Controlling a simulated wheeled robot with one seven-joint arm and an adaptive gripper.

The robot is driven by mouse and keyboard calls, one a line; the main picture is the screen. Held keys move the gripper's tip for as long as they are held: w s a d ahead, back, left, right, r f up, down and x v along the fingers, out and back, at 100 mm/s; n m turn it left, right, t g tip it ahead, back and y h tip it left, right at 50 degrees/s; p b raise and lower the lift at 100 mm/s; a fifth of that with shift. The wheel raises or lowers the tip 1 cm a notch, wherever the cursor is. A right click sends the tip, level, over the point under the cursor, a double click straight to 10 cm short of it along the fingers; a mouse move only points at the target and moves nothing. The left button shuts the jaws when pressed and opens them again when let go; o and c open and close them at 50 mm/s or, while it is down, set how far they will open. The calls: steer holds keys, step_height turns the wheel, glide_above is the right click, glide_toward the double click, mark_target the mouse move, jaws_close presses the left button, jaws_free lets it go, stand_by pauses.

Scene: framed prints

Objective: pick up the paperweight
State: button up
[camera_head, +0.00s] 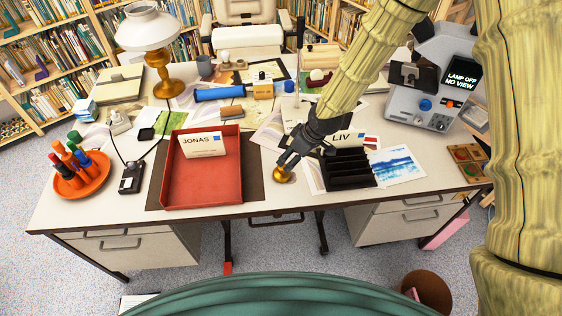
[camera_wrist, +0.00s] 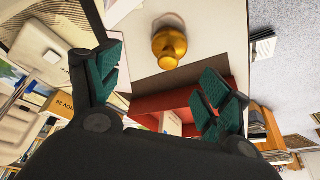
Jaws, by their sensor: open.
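The paperweight appears to be the small round brass-gold piece (camera_head: 283,175) near the front edge of the desk, between the red tray and the black sorter. It also shows in the wrist view (camera_wrist: 170,48), upper middle, with a rounded body and a narrower top. My gripper (camera_head: 289,158) is just above and behind it in the head view. In the wrist view my gripper (camera_wrist: 165,82) has its green-padded fingers spread wide, with nothing between the pads. The gold piece lies beyond the fingertips, between their lines. In the head view the fingers partly overlap its upper side.
A red tray (camera_head: 228,188) with a JONAS card (camera_head: 202,143) is close on the left. A black sorter (camera_head: 350,171) with a LIV card stands close on the right. The desk's front edge (camera_head: 330,204) is near. A lamp (camera_head: 162,75) and a pen dish (camera_head: 82,184) are farther left.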

mark_target(283, 167)
steer(key=x, duration=0.2)
steer(key=p+x, duration=0.1)
steer(key=x, duration=0.2)
steer(key=shift+s+a+r, duration=0.1)
steer(key=shift+a+r, duration=0.05)
steer(key=shift+a, duration=0.25)
steer(key=shift+s+p, duration=0.25)
steer(key=shift+p, duration=0.05)
steer(key=shift+a+f+p, duration=0.3)
steer(key=shift+f+p, duration=0.2)
steer(key=shift+f, duration=0.3)
steer(key=shift+a+f+p, duration=0.3)
steer(key=shift+f+p, duration=0.15)
steer(key=shift+f, duration=0.35)
steer(key=shift+x, duration=1.05)
steer(key=shift+d, duration=0.1)
steer(key=shift+c, duration=0.4)
steer(key=c, duration=1)
steer(key=shift+c, duration=1.3)
steer(key=shift+w+r, duration=0.1)
steer(key=shift+r, duration=0.05)
